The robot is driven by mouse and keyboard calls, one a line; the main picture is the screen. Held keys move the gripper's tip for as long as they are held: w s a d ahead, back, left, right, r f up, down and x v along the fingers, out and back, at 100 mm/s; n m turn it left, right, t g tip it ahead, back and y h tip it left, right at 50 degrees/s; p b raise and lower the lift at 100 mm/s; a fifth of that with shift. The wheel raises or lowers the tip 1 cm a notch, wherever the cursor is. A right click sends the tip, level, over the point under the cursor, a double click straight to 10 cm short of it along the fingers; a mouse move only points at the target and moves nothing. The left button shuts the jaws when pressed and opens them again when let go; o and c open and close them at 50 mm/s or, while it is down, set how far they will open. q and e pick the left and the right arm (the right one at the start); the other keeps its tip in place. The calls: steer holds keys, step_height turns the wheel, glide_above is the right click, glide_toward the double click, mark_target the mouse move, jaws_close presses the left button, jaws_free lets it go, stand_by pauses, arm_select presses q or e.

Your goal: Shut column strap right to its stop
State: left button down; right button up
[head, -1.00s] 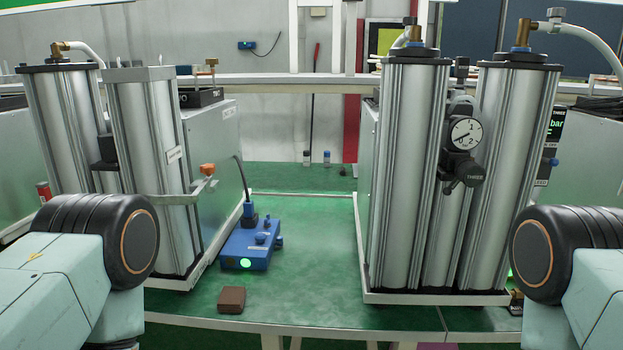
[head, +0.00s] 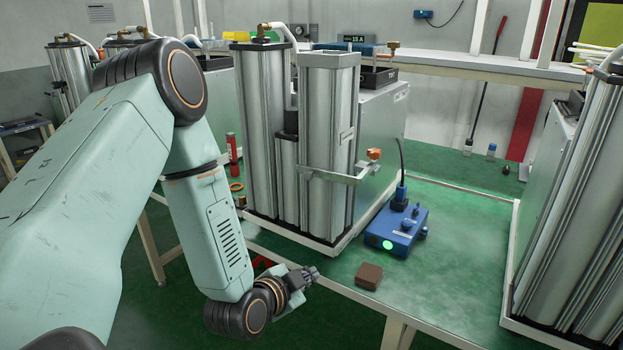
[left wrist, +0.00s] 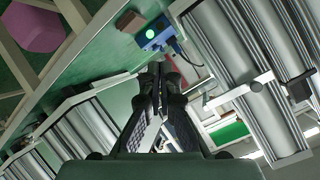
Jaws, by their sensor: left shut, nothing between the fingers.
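A pale metal strap (head: 332,178) runs across the front of a silver column (head: 328,120) in the head view. Its right end sticks out past the column and carries an orange knob (head: 375,154). The strap stands away from the column at that end. The strap (left wrist: 238,91) also crosses a column in the left wrist view. My left gripper (head: 311,272) is shut and empty, low in front of the table edge, below the strap and apart from it. Its closed fingers (left wrist: 156,72) point up in the left wrist view. My right gripper is not in view.
A blue box (head: 397,229) with a green light and a cable stands right of the columns. A brown block (head: 369,276) lies near the front edge of the green table (head: 455,270). More columns (head: 570,200) stand at the right. The table between is mostly clear.

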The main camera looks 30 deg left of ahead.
mark_target(320, 176)
arm_select(q)
steer(key=w+a+r+m+t+y, duration=0.25)
steer(key=w+r+m+t, duration=0.2)
steer(key=r+m, duration=0.65)
steer(key=shift+t+h, duration=0.45)
steer(key=w+a, duration=0.1)
steer(key=w, duration=0.2)
steer(key=w+a, duration=0.2)
steer(key=w, duration=0.1)
steer(key=w+a+r, duration=0.1)
steer(key=w, duration=0.2)
steer(key=shift+w+a, duration=0.35)
steer(key=shift+a, duration=0.55)
steer(key=shift+w, duration=0.1)
steer(key=shift+d, duration=0.1)
